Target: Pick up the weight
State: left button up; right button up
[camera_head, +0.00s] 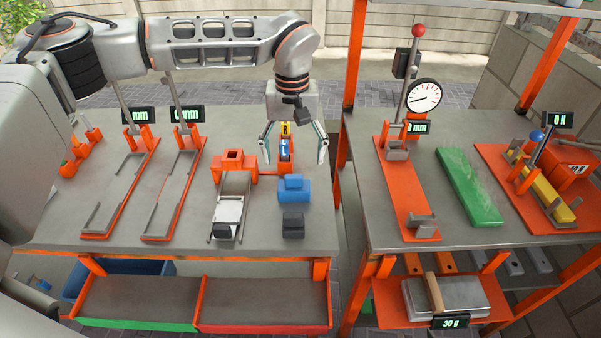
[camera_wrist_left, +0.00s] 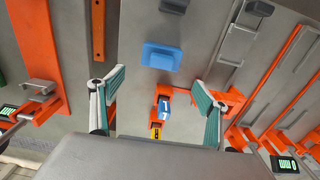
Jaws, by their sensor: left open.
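The task's weight is not labelled, so I cannot tell which block it is. A blue block (camera_head: 294,189) with a raised top and a similar dark block (camera_head: 293,226) stand at the front right of the left table. Farther back, a small blue piece with a white mark (camera_head: 285,149) and a yellow piece (camera_head: 285,130) sit in an orange holder. My left gripper (camera_head: 294,153) is open and empty, pointing down around the holder area.
Orange gauge rails (camera_head: 120,190) and a grey slide fixture (camera_head: 230,212) stand left of the blocks. A gap separates this table from the right table, which holds a dial gauge (camera_head: 424,95) and a green plank (camera_head: 468,187).

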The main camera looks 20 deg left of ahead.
aim_at(293, 177)
pick_arm(q)
jog(key=shift+s+f, duration=0.2)
jog(key=shift+f, duration=0.4)
jog(key=shift+s+f, duration=0.15)
jog(key=shift+f, duration=0.4)
jog(key=f, duration=0.2)
jog(key=s+f, duration=0.1)
jog(key=f, duration=0.1)
jog(key=shift+d, duration=0.15)
jog(key=shift+w+f, duration=0.15)
jog(key=shift+f, duration=0.45)
grip_shut()
jog(key=shift+w+r, duration=0.1)
jog(key=shift+r, duration=0.05)
pick_arm(e)
jog(key=shift+s, duration=0.4)
